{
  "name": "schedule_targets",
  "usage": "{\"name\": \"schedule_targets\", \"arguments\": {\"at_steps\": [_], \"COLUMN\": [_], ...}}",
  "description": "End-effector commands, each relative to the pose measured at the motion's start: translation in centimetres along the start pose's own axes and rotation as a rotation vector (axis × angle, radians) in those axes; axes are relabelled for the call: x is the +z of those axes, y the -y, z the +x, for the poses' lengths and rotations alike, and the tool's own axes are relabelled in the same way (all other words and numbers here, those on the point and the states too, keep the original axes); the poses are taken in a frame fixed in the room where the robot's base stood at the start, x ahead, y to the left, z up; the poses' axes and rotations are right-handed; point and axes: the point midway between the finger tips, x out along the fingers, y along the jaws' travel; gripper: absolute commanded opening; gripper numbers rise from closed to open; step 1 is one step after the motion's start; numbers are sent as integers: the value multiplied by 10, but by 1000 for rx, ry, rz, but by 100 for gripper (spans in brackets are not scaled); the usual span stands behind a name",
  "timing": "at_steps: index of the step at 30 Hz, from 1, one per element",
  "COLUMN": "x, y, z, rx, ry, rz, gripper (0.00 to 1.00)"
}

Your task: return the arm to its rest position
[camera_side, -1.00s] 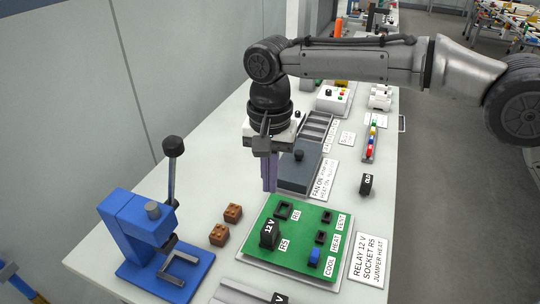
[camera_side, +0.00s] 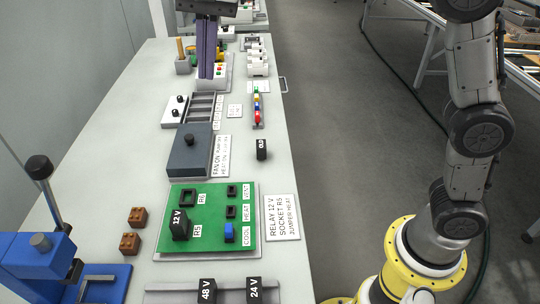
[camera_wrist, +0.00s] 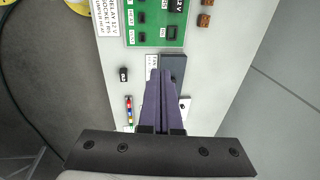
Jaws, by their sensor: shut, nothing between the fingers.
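My gripper (camera_side: 207,74) is at the top of the side view, raised above the far part of the bench, its purple fingers pointing down. In the wrist view the fingers (camera_wrist: 161,75) lie close together, shut and empty. The green board (camera_side: 185,245) sits on the bench, well clear of my gripper. A black 12 V relay (camera_side: 180,225) stands upright on it at R5, and a blue jumper (camera_side: 229,233) is at the COOL position. The R6 socket (camera_side: 188,197) shows empty.
A dark grey box (camera_side: 190,150), a slotted tray (camera_side: 200,107), coloured fuses (camera_side: 257,108) and a black "OLD" block (camera_side: 262,149) are on the bench. Relays marked 48 V (camera_side: 207,291) and 24 V (camera_side: 254,291) stand in front. A blue press (camera_side: 45,262) is at left.

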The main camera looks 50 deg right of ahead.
Motion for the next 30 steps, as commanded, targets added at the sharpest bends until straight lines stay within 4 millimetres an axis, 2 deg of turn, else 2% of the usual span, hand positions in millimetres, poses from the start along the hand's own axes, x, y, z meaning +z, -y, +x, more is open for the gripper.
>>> {"name": "schedule_targets", "arguments": {"at_steps": [1, 6, 10, 13, 17, 22, 27, 30], "x": [-9, -24, -24, -18, -6, 15, 32, 36], "y": [-23, -94, -149, -191, -241, -294, -325, -331], "z": [-16, -43, -49, -45, -27, 13, 62, 83], "rx": [-22, -79, -115, -135, -148, -142, -109, -84], "ry": [-14, -62, -109, -151, -208, -279, -314, -313], "rz": [16, 7, -39, -91, -186, -352, -570, -702], "gripper": [0, 0, 0, 0, 0, 0, 0, 0]}}
